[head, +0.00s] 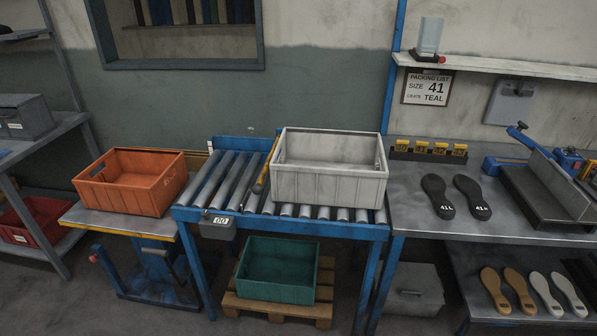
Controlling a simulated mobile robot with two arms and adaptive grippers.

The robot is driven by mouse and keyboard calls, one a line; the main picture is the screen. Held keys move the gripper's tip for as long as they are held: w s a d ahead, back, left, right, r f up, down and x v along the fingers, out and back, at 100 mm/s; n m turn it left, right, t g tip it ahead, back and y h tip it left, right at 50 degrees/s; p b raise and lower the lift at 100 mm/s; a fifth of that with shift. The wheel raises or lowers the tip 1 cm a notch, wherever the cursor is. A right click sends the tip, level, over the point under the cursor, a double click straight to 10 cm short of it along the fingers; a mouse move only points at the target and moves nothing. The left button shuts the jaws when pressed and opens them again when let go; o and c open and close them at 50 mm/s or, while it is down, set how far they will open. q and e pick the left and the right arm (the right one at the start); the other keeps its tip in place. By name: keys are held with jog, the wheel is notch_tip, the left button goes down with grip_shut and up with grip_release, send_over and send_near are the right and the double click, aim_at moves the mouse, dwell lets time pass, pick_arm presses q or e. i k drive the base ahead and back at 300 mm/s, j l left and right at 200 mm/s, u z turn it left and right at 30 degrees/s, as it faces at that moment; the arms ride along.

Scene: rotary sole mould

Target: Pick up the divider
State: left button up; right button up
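I cannot tell for certain which thing is the divider. A grey upright plate (562,178) stands on a dark base (540,208) at the right end of the grey workbench (420,215). A flat light-grey panel (509,104) is on the wall above the bench, below the shelf. Neither gripper is in view, and nothing is seen being held.
A pale grey crate (328,187) sits on the roller conveyor (225,180). An orange crate (130,190) stands left on a lift table. A teal crate (278,285) is on a pallet below. Two dark soles (437,196) lie on the bench beside clear surface.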

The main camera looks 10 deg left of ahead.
aim_at(558, 181)
jog(key=i+l, duration=0.3)
jog(key=l, duration=0.2)
jog(key=i+l+z, duration=0.1)
jog(key=i+l, duration=0.15)
jog(key=l, duration=0.2)
jog(key=i+l, duration=0.3)
jog(key=l, duration=0.2)
